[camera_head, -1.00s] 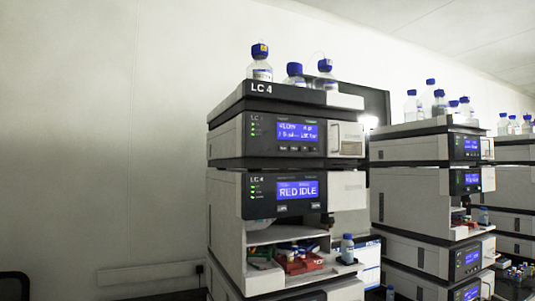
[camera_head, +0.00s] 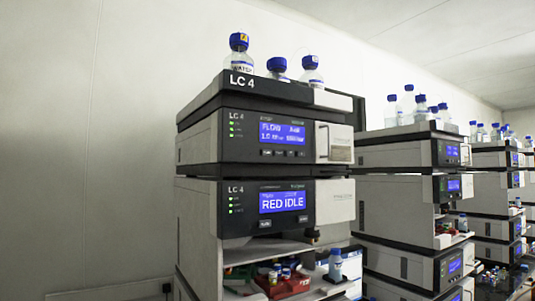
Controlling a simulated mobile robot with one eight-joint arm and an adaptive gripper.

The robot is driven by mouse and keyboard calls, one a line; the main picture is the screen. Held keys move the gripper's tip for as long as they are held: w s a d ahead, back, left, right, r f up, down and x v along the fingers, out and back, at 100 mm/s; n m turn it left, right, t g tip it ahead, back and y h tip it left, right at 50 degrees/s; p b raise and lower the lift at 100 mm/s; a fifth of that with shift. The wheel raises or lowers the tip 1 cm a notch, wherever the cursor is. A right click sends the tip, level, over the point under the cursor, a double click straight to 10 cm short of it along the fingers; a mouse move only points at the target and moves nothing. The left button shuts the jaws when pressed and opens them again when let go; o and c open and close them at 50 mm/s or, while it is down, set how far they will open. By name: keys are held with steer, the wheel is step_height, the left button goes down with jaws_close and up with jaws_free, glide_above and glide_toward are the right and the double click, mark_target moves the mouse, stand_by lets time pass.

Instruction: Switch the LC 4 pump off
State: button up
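The LC 4 stack (camera_head: 262,88) stands in the middle of the head view, with "LC 4" on its dark top tray. Below the tray is a module with a blue screen (camera_head: 282,133) that starts with "FLOW", a row of small buttons (camera_head: 284,153) under it and green lights (camera_head: 232,129) at its left. I take this for the pump. The module below has a blue screen (camera_head: 282,201) reading "RED IDLE", with two buttons under it and green lights lit. My gripper is not in view.
Bottles with blue caps (camera_head: 239,42) stand on the top tray. An open bay below holds a red vial tray (camera_head: 285,286) and a small bottle (camera_head: 335,265). More stacks (camera_head: 410,155) stand to the right. A bare wall (camera_head: 80,150) fills the left.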

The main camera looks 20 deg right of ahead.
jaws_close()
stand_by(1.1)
